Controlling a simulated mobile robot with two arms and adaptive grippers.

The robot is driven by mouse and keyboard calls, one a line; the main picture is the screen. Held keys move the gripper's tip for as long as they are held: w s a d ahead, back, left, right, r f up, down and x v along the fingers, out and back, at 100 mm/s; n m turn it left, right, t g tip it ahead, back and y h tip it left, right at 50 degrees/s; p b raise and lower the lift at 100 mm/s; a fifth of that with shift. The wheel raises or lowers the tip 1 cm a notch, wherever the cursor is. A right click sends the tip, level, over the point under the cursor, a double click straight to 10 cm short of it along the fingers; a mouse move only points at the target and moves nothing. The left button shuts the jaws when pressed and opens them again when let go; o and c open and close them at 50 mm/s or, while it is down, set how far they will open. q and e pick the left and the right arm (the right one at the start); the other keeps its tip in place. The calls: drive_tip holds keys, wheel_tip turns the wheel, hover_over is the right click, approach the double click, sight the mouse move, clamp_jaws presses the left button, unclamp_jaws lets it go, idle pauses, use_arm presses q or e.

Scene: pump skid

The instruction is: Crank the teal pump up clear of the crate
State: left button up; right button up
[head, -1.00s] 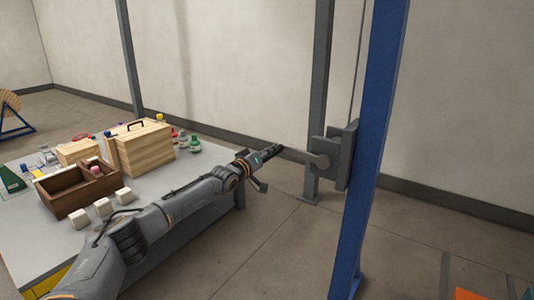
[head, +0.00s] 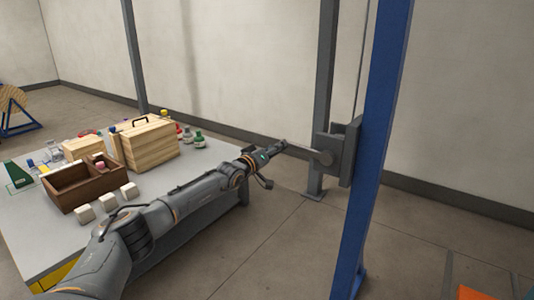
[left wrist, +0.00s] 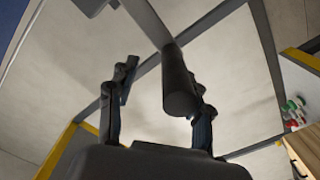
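The winch (head: 342,154) is a grey box on the blue post, with a thin crank arm (head: 305,152) reaching left from its hub. My left gripper (head: 280,147) is at the outer end of this crank arm. In the left wrist view, the dark round crank handle (left wrist: 180,85) shows between the two fingers of my left gripper (left wrist: 160,95). It lies close to the right finger, and a clear gap shows on its left, so the gripper looks open.
The blue post (head: 375,170) stands just right of the winch, with a grey post (head: 323,90) behind it. A grey table (head: 180,205) under my left arm carries a brown wooden tray (head: 88,192), a wooden box (head: 152,145), pale blocks and bottles. An orange item (head: 480,293) shows at lower right.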

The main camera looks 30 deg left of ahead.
use_arm(q)
drive_tip(key=shift+s+d+f, duration=0.2)
drive_tip(key=shift+s+f, duration=0.1)
drive_tip(key=shift+s, duration=0.3)
drive_tip(key=shift+s+a+r, duration=0.15)
drive_tip(key=shift+s, duration=0.45)
drive_tip(key=s, duration=0.9)
drive_tip(key=shift+s+a+r, duration=0.2)
drive_tip(key=shift+s+a, duration=0.05)
drive_tip(key=shift+a, duration=0.05)
idle(0.4)
